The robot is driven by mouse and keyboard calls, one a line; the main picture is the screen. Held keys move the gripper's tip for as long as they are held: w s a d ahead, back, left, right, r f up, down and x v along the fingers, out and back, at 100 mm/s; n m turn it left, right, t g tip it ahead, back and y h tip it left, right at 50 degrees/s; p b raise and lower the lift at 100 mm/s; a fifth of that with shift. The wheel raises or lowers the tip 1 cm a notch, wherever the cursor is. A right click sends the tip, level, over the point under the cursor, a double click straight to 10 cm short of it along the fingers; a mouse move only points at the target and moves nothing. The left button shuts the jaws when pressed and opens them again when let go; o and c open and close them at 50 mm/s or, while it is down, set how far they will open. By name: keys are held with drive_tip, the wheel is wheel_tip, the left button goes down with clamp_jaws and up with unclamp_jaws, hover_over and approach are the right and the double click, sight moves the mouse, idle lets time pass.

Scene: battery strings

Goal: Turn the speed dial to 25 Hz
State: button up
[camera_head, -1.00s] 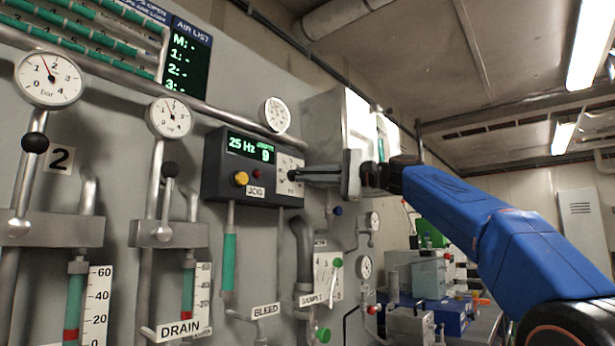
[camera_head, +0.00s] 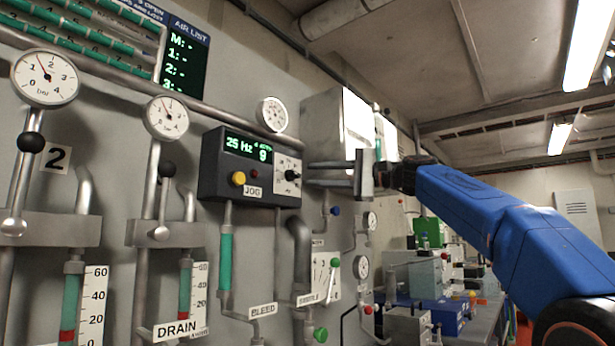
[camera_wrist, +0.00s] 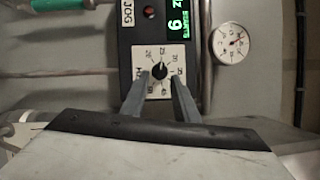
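The speed dial is a black knob (camera_head: 292,175) on a white scale plate at the right end of a dark control box (camera_head: 212,180). The box's green display (camera_head: 247,147) reads 25 Hz and 9. My gripper (camera_head: 308,174) is just right of the dial, its two fingers pointing at it, apart from the knob. In the wrist view the knob (camera_wrist: 159,71) lies beyond and between the fingertips of my gripper (camera_wrist: 160,78), which are spread with nothing held. The knob's pointer is too small to read surely.
A yellow button (camera_head: 239,178) and a red button sit on the box, with a JOG label below. A round gauge (camera_head: 272,114) is above the box. A grey cabinet (camera_head: 338,125) stands close behind my gripper. Pipes and valves run below.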

drive_tip(key=v, duration=1.3)
drive_tip(key=shift+d, duration=0.35)
drive_tip(key=shift+f, duration=0.15)
drive_tip(key=s+f+t+h, duration=0.1)
drive_tip(key=s+f+h, duration=0.4)
drive_tip(key=f, duration=0.9)
drive_tip(key=s+f+t+h, duration=0.1)
drive_tip(key=s+f+h, duration=0.4)
drive_tip(key=f, duration=1)
drive_tip(key=s+d+f+n+h, duration=0.1)
drive_tip(key=s+d+f, duration=0.3)
drive_tip(key=s+f, duration=0.4)
drive_tip(key=s+d+f+n+g+h, duration=0.1)
drive_tip(key=s+d+f+h, duration=0.3)
drive_tip(key=s+f, duration=0.5)
drive_tip(key=s+d+f+n+g+h, duration=0.1)
drive_tip(key=s+d+f+n+h, duration=0.2)
drive_tip(key=f, duration=1.7)
drive_tip(key=s+d, duration=0.3)
drive_tip(key=s, duration=0.3)
drive_tip(key=shift+f, duration=0.4)
drive_tip(key=shift+w+r, duration=0.1)
